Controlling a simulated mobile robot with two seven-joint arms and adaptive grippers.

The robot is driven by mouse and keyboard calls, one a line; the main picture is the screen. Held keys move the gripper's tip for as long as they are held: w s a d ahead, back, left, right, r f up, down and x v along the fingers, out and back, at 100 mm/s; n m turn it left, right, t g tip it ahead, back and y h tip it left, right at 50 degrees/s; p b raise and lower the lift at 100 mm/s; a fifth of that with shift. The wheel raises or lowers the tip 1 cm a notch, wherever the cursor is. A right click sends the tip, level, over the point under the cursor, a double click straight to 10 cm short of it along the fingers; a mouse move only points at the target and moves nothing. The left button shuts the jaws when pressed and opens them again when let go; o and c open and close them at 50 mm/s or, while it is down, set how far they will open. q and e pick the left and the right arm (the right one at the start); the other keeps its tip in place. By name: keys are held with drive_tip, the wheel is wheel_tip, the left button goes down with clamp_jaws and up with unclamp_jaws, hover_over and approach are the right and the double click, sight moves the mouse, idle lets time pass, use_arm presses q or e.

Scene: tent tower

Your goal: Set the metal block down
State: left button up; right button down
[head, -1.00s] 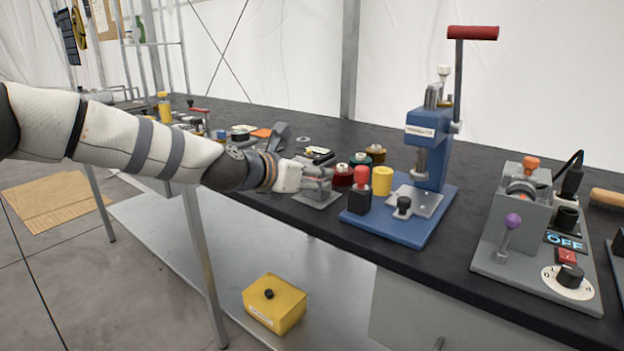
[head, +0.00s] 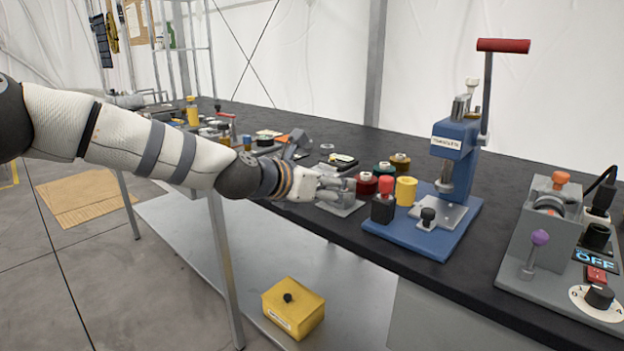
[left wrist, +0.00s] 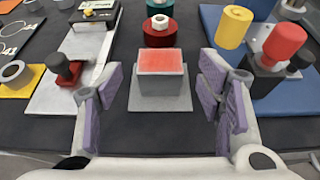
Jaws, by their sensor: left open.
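The metal block (left wrist: 163,92) shows in the left wrist view as a grey block with a reddish top. It stands upright on a flat grey plate (left wrist: 160,124), which also shows in the head view (head: 346,209) near the table's front edge. My left gripper (head: 345,189) is open. In the left wrist view its purple-padded fingers stand one on each side of the block, with gaps between pads and block. In the head view the fingers mostly hide the block. My right gripper is not in view.
Right of the plate are a black block with a red knob (head: 383,208), a yellow cylinder (head: 405,191) and a blue press (head: 455,150). Red (head: 366,184) and green (head: 383,170) spools stand behind. A grey plate with a black knob (left wrist: 66,68) lies close left.

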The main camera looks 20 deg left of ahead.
use_arm(q)
drive_tip(key=r+p+v, duration=0.1)
drive_tip(key=p+v, duration=0.1)
drive_tip(key=v, duration=0.7)
drive_tip(key=s+d+f+m+g+y, duration=0.1)
drive_tip(key=s+d+f+m+g, duration=0.15)
drive_tip(key=s+f+m, duration=0.55)
drive_tip(key=s+d+f+m+g, duration=0.1)
drive_tip(key=s+f+g, duration=0.3)
drive_tip(key=f, duration=0.7)
drive_tip(key=s+d+f+m+g+y, duration=0.1)
drive_tip(key=s+d+f+m, duration=0.1)
drive_tip(key=s+f+m, duration=0.6)
drive_tip(key=s+a+f+m+g+y, duration=0.1)
drive_tip(key=s+m, duration=0.4)
drive_tip(key=s, duration=0.5)
drive_tip(key=s+a+f+m+g, duration=0.2)
drive_tip(key=s+f+m+g, duration=0.2)
drive_tip(key=s, duration=0.6)
drive_tip(key=s+a+f+m+g+y, duration=0.1)
drive_tip(key=s+a+f+m+g, duration=0.1)
drive_tip(key=s+f+m, duration=0.3)
drive_tip(key=s, duration=0.4)
drive_tip(key=shift+s+m+y, duration=0.3)
drive_tip(key=shift+s, duration=0.1)
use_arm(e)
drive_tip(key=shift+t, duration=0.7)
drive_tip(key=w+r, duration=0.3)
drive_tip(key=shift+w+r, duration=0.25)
